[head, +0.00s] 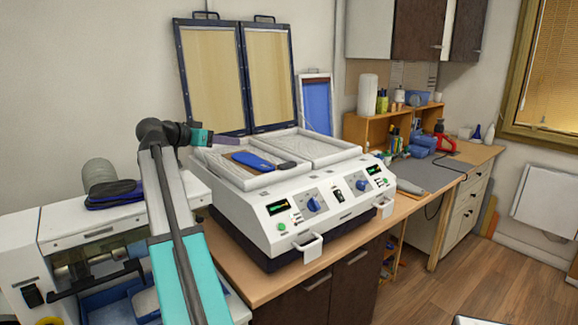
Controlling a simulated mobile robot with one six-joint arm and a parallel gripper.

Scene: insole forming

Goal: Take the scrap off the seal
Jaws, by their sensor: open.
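The white forming press (318,215) stands on the wooden worktop with two beds. The left bed's raised pale rim (213,168), where a seal would sit, frames a dark blue insole (251,160) and a brown piece (278,166) partly under it. A small greyish-purple strip (226,140) shows at the back left of that rim; it may be the scrap, but I cannot tell for sure. My gripper (203,138) is open, seen small and side-on at the back left corner of the left bed, close to the strip. Whether they touch is unclear.
Two framed lids (243,75) stand open behind the press. A dark blue insole pair (115,193) lies on the white machine at left. A blue framed panel (317,103) leans on the wall. The right bed (318,149) looks empty.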

